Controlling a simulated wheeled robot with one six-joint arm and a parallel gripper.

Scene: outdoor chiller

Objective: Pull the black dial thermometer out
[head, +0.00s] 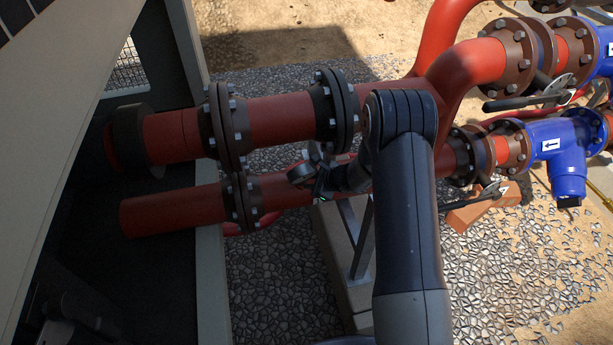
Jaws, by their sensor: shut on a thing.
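My arm reaches up from the bottom of the head view and bends over toward the red pipes. My gripper (318,178) is at the lower red pipe, just right of the paired dark flanges, small and partly in shadow. It is shut on what looks like the black dial thermometer (299,174), a small dark round piece at its left side. The thermometer's face and stem cannot be made out. I cannot tell whether the stem is still in the pipe.
An upper red pipe (280,119) with bolted flanges runs just above the lower red pipe (172,211). A metal support on a concrete block (340,262) stands below. Blue valve bodies (553,140) with black levers are at right. A grey casing wall (95,110) is at left.

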